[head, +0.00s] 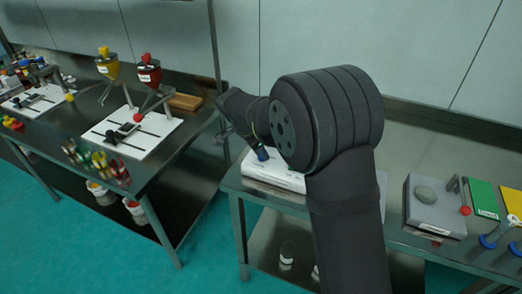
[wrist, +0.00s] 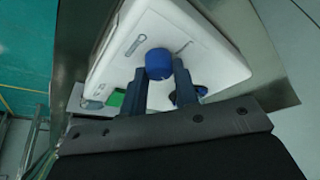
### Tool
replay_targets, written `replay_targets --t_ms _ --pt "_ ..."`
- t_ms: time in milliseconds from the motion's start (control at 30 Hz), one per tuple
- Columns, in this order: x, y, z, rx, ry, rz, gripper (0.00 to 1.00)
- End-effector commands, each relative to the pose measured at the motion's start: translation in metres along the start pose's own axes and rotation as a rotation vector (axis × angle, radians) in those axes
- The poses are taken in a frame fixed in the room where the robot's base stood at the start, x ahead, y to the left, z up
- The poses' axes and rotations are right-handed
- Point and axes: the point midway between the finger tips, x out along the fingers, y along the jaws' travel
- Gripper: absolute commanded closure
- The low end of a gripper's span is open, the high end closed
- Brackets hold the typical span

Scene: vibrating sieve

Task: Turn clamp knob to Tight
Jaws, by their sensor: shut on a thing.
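The white sieve unit (wrist: 205,62) lies under my gripper in the wrist view. A round blue knob (wrist: 158,62) sits on its top face, between the two dark fingers of my gripper (wrist: 159,70). The fingers are closed on the knob's sides. In the head view, the blue knob (head: 262,154) shows at the end of my arm, above the white unit (head: 280,178). Which way the knob is turned cannot be told, and no readable Tight label shows. My arm hides much of the unit in the head view.
A green part (wrist: 117,98) shows at the unit's edge beside a finger. In the head view, a grey block (head: 435,218) with a stone, a red-tipped lever (head: 465,209) and a green panel (head: 484,200) stand to the right. Another bench with funnels (head: 150,76) stands left.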

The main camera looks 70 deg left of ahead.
Motion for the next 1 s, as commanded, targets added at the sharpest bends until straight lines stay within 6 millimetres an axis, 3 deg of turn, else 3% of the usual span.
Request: replay_targets --t_ms 500,1000 --pt "0.0011 -0.0029 0.0005 0.420 -0.002 0.177 0.95" --pt "0.0012 -0.0035 0.0000 0.606 -0.003 0.254 0.95"
